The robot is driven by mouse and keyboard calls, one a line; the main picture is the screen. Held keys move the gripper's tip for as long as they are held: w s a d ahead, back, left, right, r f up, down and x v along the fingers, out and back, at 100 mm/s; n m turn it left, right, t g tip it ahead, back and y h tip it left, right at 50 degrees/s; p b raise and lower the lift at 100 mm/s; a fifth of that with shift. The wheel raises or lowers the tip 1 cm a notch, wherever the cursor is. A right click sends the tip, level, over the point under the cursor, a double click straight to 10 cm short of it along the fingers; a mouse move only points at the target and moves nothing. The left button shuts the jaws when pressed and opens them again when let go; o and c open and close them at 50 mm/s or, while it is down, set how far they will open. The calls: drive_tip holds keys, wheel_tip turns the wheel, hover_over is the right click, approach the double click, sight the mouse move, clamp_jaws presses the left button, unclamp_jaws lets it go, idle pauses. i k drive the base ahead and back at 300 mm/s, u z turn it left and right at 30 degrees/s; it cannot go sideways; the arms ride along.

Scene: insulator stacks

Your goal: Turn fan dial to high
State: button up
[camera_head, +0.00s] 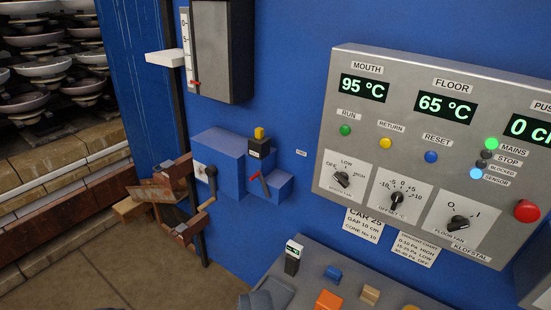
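The fan dial (342,180) is a black knob on a white plate marked OFF, LOW and HIGH. It sits at the lower left of the grey control panel (405,152), right of centre in the head view. The knob is slanted and seems to point up and left, toward the OFF side. The small print under it is too small to read for sure. A middle dial (397,201) has a numbered scale, and the floor fan dial (459,223) is marked 0 and I. I see no gripper fingers in the view, and nothing touches the fan dial.
A red button (527,211) sits at the panel's right. A blue box (220,160) with levers projects from the wall, beside brown clamp-like parts (188,232). A console (325,258) with coloured controls lies below. Stacked insulators (40,70) stand left.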

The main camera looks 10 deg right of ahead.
sight(342, 177)
drive_tip(key=u, duration=0.15)
drive_tip(key=i, duration=1)
